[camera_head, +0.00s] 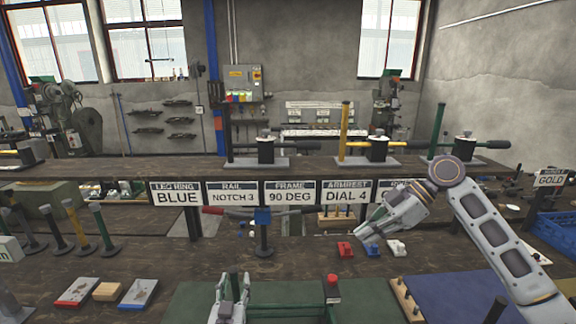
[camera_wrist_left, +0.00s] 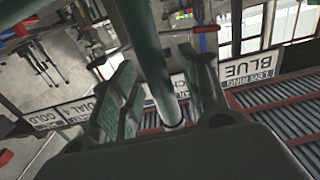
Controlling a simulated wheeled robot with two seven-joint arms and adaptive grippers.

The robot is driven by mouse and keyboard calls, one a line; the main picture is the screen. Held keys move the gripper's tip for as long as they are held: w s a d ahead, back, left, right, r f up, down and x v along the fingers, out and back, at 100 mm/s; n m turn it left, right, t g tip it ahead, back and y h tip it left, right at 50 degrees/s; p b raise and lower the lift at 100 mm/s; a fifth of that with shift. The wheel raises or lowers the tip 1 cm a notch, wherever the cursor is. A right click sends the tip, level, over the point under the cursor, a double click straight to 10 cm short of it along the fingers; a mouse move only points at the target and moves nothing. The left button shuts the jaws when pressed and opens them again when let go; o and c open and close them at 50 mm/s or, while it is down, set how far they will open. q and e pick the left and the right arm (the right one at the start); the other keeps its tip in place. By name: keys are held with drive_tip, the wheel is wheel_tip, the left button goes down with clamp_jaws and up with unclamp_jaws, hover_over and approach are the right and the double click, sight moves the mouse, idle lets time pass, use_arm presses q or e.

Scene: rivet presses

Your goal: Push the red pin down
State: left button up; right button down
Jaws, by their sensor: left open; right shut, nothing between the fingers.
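A pin with a red cap (camera_head: 332,287) stands upright at the lower middle of the head view, at the green mat. My left gripper (camera_head: 231,292) is left of it, apart from it, with its fingers pointing up and away. In the left wrist view the left fingers (camera_wrist_left: 160,90) are spread, and a green rod (camera_wrist_left: 163,75) shows between or behind them; I cannot tell whether it touches them. My right gripper (camera_head: 375,222) is shut and empty, above the bench and right of the red-capped pin. The pin's lower end is hard to make out.
A stand with a red-ended handle and blue block (camera_head: 263,217) rises behind. Red (camera_head: 345,249) and blue blocks (camera_head: 372,250) lie on the bench. Label signs (camera_head: 291,193) hang from the rear shelf. A wooden pin rack (camera_head: 405,299) stands right. Coloured-topped posts (camera_head: 76,225) stand left.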

use_arm(q)
drive_tip(key=shift+s, duration=0.15)
drive_tip(key=s, duration=1.1)
drive_tip(key=shift+s, duration=0.35)
idle(0.6)
drive_tip(key=shift+s, duration=0.1)
idle(0.4)
